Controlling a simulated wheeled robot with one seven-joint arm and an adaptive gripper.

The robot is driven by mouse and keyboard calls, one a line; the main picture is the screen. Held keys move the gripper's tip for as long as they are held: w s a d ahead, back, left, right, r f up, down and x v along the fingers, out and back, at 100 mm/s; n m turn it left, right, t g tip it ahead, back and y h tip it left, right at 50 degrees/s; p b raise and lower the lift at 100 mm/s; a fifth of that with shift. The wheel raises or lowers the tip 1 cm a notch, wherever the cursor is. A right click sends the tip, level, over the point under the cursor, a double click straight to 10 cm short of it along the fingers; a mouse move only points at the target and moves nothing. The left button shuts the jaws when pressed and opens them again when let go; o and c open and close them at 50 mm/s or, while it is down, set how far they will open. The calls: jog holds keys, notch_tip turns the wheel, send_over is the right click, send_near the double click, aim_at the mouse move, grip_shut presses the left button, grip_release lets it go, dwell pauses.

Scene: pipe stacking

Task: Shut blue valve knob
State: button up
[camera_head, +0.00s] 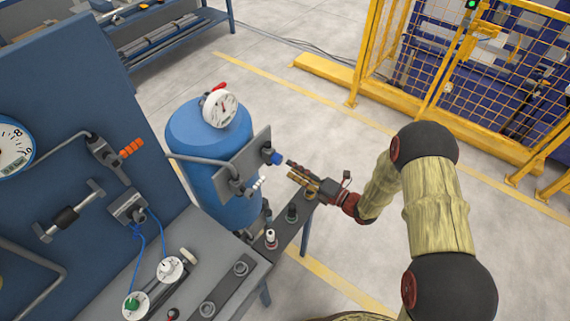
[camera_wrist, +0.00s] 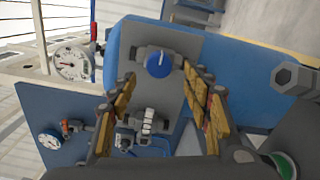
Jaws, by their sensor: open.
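The blue valve knob (camera_head: 275,157) sticks out from a grey plate (camera_head: 245,155) on the blue tank (camera_head: 200,140). In the wrist view the knob (camera_wrist: 159,64) is round with a white pointer mark, in the upper middle. My gripper (camera_head: 291,170) is just right of and slightly below the knob in the head view, apart from it. In the wrist view my open fingers (camera_wrist: 160,90) stand left and right, with the knob beyond and between them. Nothing is held.
A white knob (camera_head: 258,183) sits on the same plate below and left of the blue one. A white gauge (camera_head: 219,108) tops the tank. A metal bench (camera_head: 285,225) with small fittings lies below my gripper. A yellow fence (camera_head: 470,80) stands behind; open floor lies between.

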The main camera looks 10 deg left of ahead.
jog(key=v, duration=0.6)
jog(key=shift+d, duration=0.15)
jog(key=shift+s, duration=0.1)
